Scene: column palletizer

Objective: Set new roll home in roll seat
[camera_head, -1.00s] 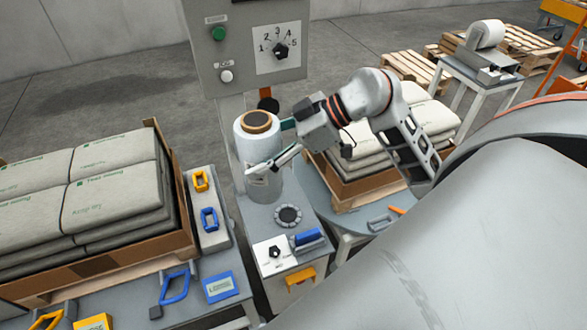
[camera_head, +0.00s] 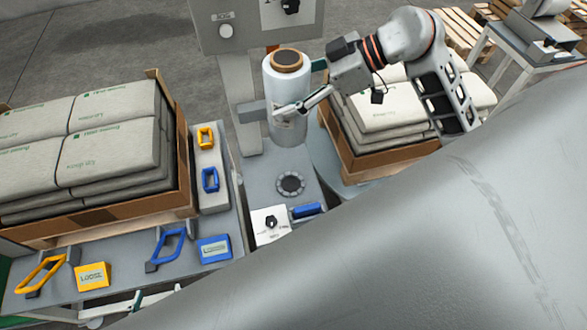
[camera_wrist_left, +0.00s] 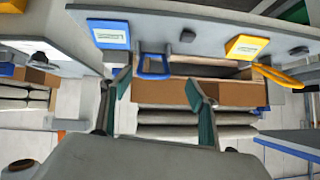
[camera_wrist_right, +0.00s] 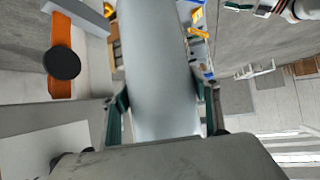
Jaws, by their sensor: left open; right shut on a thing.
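The new roll (camera_head: 288,118), a white film cylinder with a brown core, is upright in the head view. My right gripper (camera_head: 300,105) is shut around its side; the right wrist view shows the roll (camera_wrist_right: 160,75) between both fingers (camera_wrist_right: 165,105). A dark toothed ring (camera_head: 291,184), which looks like the roll seat, is uncovered on the grey stand, below the roll in the picture. The roll's exact height above the stand cannot be told. My left gripper (camera_head: 134,305) is at the bottom edge of the head view; in the left wrist view it is open and empty (camera_wrist_left: 160,90).
A grey bracket (camera_head: 252,111) on the column is close beside the roll. A white knob panel (camera_head: 271,223) and blue handle (camera_head: 307,210) are in front of the ring. Cartons of sacks (camera_head: 182,165) (camera_head: 385,160) flank the stand. Blue and yellow handles line the front table (camera_head: 125,262).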

